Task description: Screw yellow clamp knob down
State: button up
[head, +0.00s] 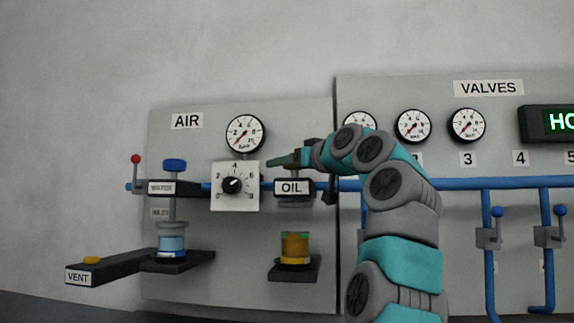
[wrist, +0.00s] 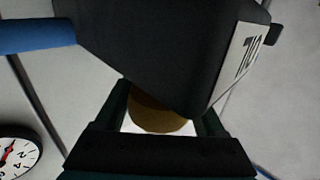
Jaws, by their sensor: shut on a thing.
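The yellow clamp knob (wrist: 160,116) shows in the wrist view as a dull brownish-yellow disc between the two dark fingers of my gripper (wrist: 163,112), which is shut on it. The black OIL block (wrist: 160,50) lies right beside it and covers part of the view. In the head view my gripper (head: 285,161) is just above the OIL block (head: 294,188), and the knob is hidden there. Below the block, a jar with amber contents (head: 295,246) stands on a black shelf (head: 309,273), with a gap between jar and block.
To the left are a white dial plate (head: 234,201), a WATER block with a blue knob (head: 175,165), a red-tipped lever (head: 136,160) and a blue jar (head: 172,238). A gauge (head: 245,133) sits above. A blue pipe (head: 460,183) runs right along the valve panel.

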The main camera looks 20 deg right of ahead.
jog(key=c, duration=0.5)
jog(key=shift+c, duration=0.2)
jog(key=shift+s+d+m+h+b, duration=0.15)
jog(key=shift+m+h+b, duration=0.55)
jog(key=shift+h, duration=0.4)
jog(key=shift+d+m+h, duration=0.2)
jog(key=shift+m+h, duration=0.1)
jog(key=shift+h, duration=0.1)
